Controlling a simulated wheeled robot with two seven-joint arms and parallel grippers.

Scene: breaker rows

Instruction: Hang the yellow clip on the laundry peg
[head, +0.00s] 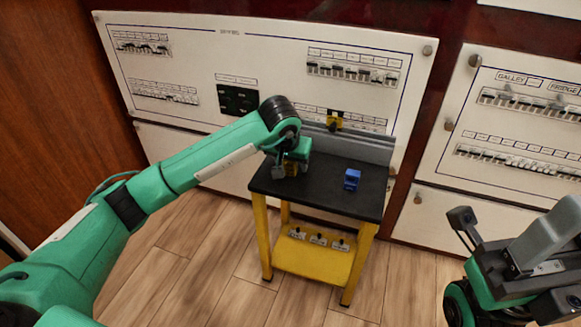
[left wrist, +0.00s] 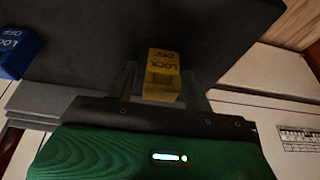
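The yellow clip (left wrist: 162,76), marked LOCK OFF, sits between the two fingers of my left gripper (left wrist: 165,88) in the left wrist view. Narrow gaps seem to show beside it, so the fingers look open around it. In the head view my left gripper (head: 286,171) is low over the left part of the black table top, and the yellow clip (head: 291,169) is mostly hidden by it. My right gripper (head: 508,262) is at the lower right, fingers apart and empty, away from the table. I cannot pick out the laundry peg; the left panel's labels are too small to read.
A blue clip (head: 352,179) stands on the black table top (head: 325,199); it also shows in the left wrist view (left wrist: 18,52). Another yellow piece (head: 335,121) is on the left panel (head: 200,40), behind the table's grey back ledge (head: 362,146). The right panel (head: 520,130) reads GALLEY and FRIDGE.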

